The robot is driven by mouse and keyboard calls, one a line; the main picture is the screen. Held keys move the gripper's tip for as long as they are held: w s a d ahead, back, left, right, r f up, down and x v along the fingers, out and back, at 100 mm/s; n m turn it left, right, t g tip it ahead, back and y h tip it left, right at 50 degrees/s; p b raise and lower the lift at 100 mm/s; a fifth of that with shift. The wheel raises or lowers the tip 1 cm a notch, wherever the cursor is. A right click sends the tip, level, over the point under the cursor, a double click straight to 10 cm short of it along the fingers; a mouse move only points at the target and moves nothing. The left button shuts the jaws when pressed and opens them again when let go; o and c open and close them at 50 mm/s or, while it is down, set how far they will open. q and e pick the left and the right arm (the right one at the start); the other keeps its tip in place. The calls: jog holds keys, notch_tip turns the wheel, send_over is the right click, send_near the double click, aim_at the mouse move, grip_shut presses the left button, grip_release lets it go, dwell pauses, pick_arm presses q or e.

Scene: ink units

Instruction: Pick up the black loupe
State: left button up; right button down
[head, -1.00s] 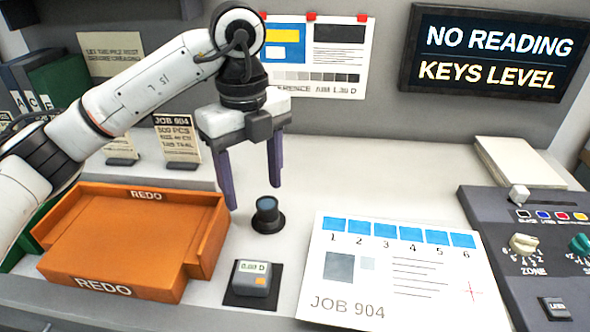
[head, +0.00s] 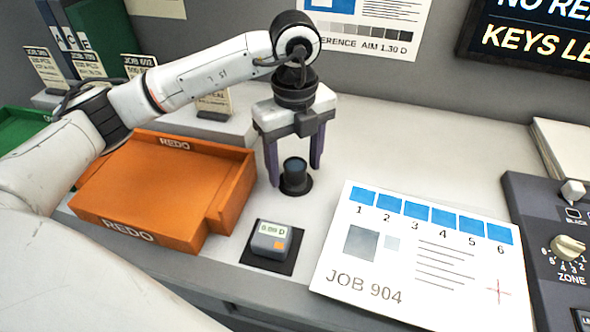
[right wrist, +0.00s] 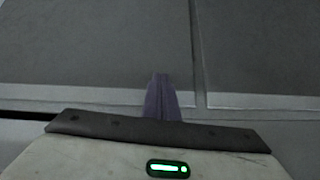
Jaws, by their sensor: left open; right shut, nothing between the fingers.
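The black loupe (head: 295,177) stands upright on a dark round base on the light grey counter, between the orange tray and the printed sheet. My left gripper (head: 295,176) points down over it with its purple fingers apart, one on each side of the loupe. The loupe is between or just in front of the fingers; I cannot tell whether they touch it. My right gripper (right wrist: 160,78) shows in the right wrist view with its fingers together and nothing in them, facing a plain grey panel.
The orange REDO tray (head: 215,222) lies left of the loupe. A small grey meter (head: 270,240) sits on a dark pad in front of it. The JOB 904 sheet (head: 400,282) lies to the right, beside the control console (head: 548,215). The counter behind the sheet is clear.

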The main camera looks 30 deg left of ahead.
pick_arm(q)
jog(key=shift+f, duration=0.45)
jog(key=shift+c, duration=0.4)
jog(key=c, duration=1.1)
jog(key=shift+r, duration=0.1)
